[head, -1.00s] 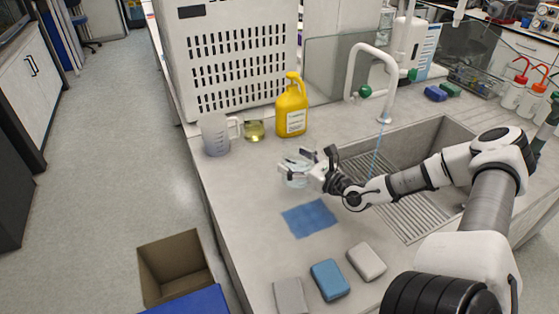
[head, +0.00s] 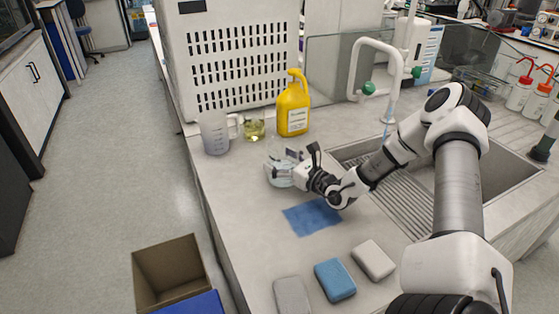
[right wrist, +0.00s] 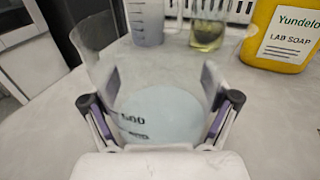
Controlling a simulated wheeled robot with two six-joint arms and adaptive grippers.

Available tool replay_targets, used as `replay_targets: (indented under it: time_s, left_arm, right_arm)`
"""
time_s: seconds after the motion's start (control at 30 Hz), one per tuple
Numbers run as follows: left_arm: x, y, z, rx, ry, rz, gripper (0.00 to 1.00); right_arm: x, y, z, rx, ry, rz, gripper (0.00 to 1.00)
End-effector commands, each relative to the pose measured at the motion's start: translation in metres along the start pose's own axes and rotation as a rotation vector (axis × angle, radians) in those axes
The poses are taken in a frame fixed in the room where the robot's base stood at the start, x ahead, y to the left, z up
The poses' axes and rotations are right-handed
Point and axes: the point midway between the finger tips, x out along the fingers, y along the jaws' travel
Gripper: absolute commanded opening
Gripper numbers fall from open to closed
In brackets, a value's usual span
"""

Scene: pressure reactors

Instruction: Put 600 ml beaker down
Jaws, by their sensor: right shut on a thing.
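The 600 ml beaker (head: 279,174) is clear glass with pale bluish contents and stands out against the grey counter. In the right wrist view the beaker (right wrist: 160,115) shows its "600" marking between the fingers. My right gripper (head: 281,165) is shut on it, one finger on each side. In the right wrist view the gripper (right wrist: 158,95) hides part of the beaker's lower side. The beaker looks upright, at or just above the counter; I cannot tell if its base touches. My left gripper is not in view.
A plastic jug (head: 215,132), a small beaker with yellow liquid (head: 254,129) and a yellow soap bottle (head: 294,108) stand behind. A blue cloth (head: 312,216) lies in front. A sink (head: 475,165) is at right. Sponges (head: 334,280) lie near the front.

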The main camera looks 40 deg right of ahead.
Motion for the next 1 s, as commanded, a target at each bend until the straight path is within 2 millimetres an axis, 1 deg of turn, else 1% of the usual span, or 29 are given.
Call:
replay_targets:
  time_s: [0.03, 0.07, 0.1, 0.37, 0.5, 0.53, 0.67, 0.7, 0.87, 0.9, 1.0]
  left_arm:
    - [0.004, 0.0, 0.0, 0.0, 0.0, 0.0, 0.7]
    - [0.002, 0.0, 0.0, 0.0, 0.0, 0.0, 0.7]
    - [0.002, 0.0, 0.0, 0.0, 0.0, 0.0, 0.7]
    - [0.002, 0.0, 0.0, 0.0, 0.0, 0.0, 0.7]
    - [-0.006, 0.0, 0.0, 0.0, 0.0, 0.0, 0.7]
    - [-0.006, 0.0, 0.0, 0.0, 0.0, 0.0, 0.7]
    - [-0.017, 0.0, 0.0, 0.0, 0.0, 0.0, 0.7]
    - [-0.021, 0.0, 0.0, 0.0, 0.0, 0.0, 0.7]
    - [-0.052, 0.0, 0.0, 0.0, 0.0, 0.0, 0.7]
    - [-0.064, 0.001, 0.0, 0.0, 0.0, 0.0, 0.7]
    - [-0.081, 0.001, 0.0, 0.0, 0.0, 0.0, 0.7]
  right_arm:
    - [0.0, 0.0, -0.003, 0.0, -0.001, 0.0, 0.45]
    - [0.0, 0.0, -0.002, 0.0, 0.0, 0.0, 0.97]
    - [0.0, 0.0, -0.002, 0.0, 0.0, 0.0, 1.0]
    - [0.0, 0.0, -0.001, 0.0, 0.0, 0.0, 1.0]
    - [-0.001, 0.0, 0.006, 0.0, 0.0, 0.0, 1.0]
    - [-0.004, -0.001, 0.004, 0.003, 0.001, -0.003, 1.0]
    - [-0.024, -0.002, 0.006, 0.008, -0.001, -0.007, 1.0]
    - [-0.032, -0.001, 0.007, 0.009, -0.002, -0.006, 1.0]
    - [-0.067, -0.001, 0.012, 0.009, -0.001, -0.007, 1.0]
    - [-0.077, -0.002, 0.014, 0.007, 0.0, -0.007, 1.0]
    - [-0.098, -0.001, 0.011, 0.004, 0.003, -0.005, 1.0]
